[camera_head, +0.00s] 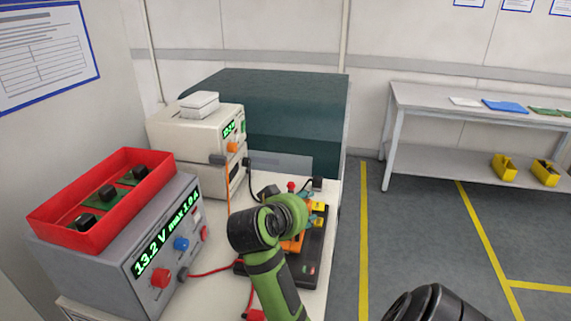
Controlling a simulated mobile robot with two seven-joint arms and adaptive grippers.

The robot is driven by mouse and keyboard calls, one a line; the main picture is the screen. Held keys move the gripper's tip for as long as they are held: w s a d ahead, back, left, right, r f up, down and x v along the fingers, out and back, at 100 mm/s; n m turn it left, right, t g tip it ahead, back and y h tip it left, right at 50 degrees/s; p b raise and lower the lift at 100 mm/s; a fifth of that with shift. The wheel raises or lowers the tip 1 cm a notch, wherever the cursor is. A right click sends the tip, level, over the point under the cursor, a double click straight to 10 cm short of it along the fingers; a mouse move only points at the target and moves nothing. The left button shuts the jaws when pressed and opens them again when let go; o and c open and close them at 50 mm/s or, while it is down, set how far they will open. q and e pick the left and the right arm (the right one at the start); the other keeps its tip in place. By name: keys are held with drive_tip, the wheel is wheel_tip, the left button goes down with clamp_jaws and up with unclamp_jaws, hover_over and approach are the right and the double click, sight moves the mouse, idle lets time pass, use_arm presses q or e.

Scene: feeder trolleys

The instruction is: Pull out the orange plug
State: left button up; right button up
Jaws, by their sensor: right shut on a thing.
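Whether the plug still sits in a socket is hidden. An orange cable (228,185) runs down from the beige instrument (195,138), below an orange round fitting (232,147), and passes behind my arm. My left gripper is not in view.
A grey power supply (150,250) carrying a red bin (100,200) stands at the left. Red leads (215,270) and a black lead (252,180) run near the board. A dark green box (265,105) stands behind. A side table (480,110) is at the right, beyond clear floor.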

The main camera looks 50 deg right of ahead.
sight(307, 202)
drive_tip(key=shift+s+d+r, duration=0.25)
drive_tip(key=shift+d+r, duration=0.3)
drive_tip(key=shift+d, duration=0.05)
drive_tip(key=shift+r+p, duration=2.35)
drive_tip(key=shift+p, duration=1.05)
drive_tip(key=p, duration=0.5)
drive_tip(key=shift+a+r, duration=0.3)
drive_tip(key=shift+r, duration=0.1)
drive_tip(key=p, duration=0.4)
drive_tip(key=shift+s+a+r+p, duration=0.1)
drive_tip(key=shift+a+p, duration=0.2)
drive_tip(key=shift+p, duration=0.1)
drive_tip(key=shift+a+p, duration=0.1)
drive_tip(key=shift+p, duration=0.6)
